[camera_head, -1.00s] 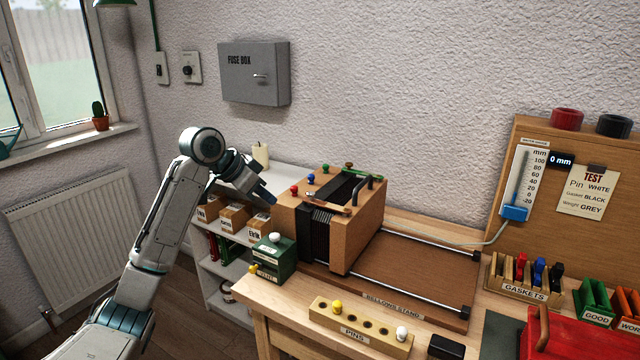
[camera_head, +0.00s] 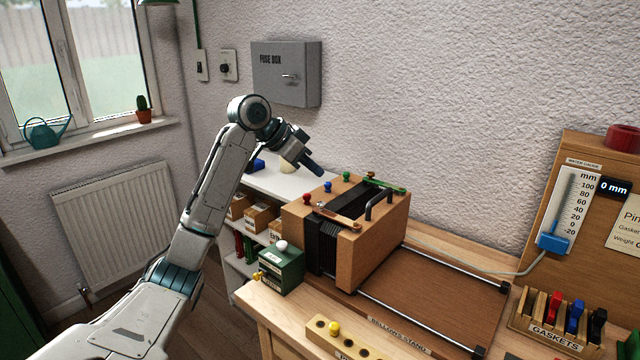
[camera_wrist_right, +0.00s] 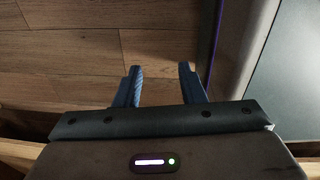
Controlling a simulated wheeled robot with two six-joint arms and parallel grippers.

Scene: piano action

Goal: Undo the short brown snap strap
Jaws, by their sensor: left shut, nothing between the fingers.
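The short brown strap (camera_head: 338,217) lies across the near top of the wooden bellows box (camera_head: 370,250), over the black folds between its two end blocks. Its snap is too small to read. A green strap (camera_head: 384,184) crosses the far side of the top. My left gripper (camera_head: 319,172) is shut and empty, in the air behind the box's left block in the picture, near the blue knob (camera_head: 327,186) and apart from the brown strap. In the right wrist view my right gripper (camera_wrist_right: 160,82) is open and empty above the wooden floor.
A red knob (camera_head: 306,199) and a green knob (camera_head: 346,176) stand on the left block, and a black handle (camera_head: 378,204) on the right block. Rails (camera_head: 425,323) run right over a clear board.

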